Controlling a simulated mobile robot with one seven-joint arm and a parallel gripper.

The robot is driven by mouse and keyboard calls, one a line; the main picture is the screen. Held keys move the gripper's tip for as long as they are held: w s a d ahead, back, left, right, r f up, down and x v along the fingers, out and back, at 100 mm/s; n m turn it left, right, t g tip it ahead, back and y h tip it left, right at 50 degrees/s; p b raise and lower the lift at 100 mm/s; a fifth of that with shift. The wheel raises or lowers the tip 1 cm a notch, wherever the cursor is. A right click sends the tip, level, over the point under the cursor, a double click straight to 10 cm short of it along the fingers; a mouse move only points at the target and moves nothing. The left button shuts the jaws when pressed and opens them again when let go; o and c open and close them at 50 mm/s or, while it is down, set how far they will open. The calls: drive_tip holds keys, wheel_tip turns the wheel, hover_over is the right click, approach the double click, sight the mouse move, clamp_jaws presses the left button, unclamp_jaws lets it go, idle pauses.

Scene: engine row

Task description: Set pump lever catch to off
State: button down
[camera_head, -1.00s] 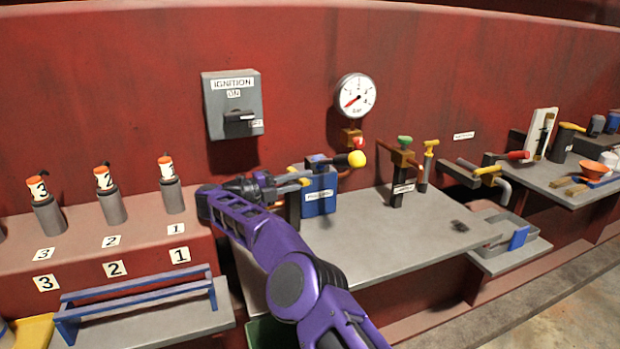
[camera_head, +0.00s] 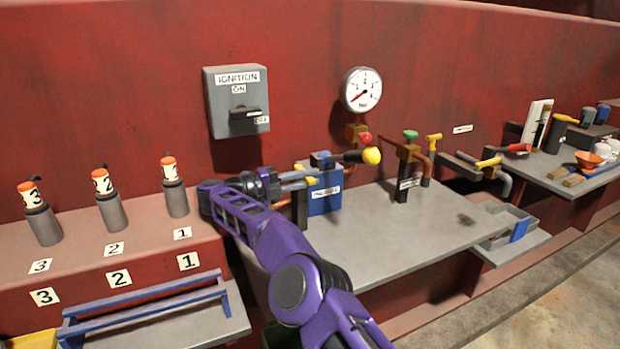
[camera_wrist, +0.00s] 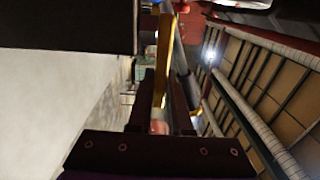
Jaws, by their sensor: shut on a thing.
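The pump is a blue box (camera_head: 325,197) with a white label, standing at the back left of the grey bench. A black lever with a yellow ball knob (camera_head: 372,156) lies roughly level across its top, pointing right. My gripper (camera_head: 291,180) is at the left side of the pump, reaching in from the left. It is shut on a slim yellow bar, apparently the lever catch (camera_head: 298,175). In the wrist view the yellow bar (camera_wrist: 163,60) runs between the dark fingers. The catch's marked positions and its far end are too small or hidden to read.
A grey ignition box (camera_head: 237,102) and a pressure gauge (camera_head: 361,89) are on the red wall above. A green-knobbed valve (camera_head: 410,135) stands to the right. Numbered grey cylinders (camera_head: 110,205) stand on the left ledge. The bench front (camera_head: 400,255) is clear.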

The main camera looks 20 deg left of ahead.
drive_tip(key=shift+r, duration=0.15)
drive_tip(key=c, duration=0.8)
unclamp_jaws()
drive_tip(key=shift+c, duration=0.2)
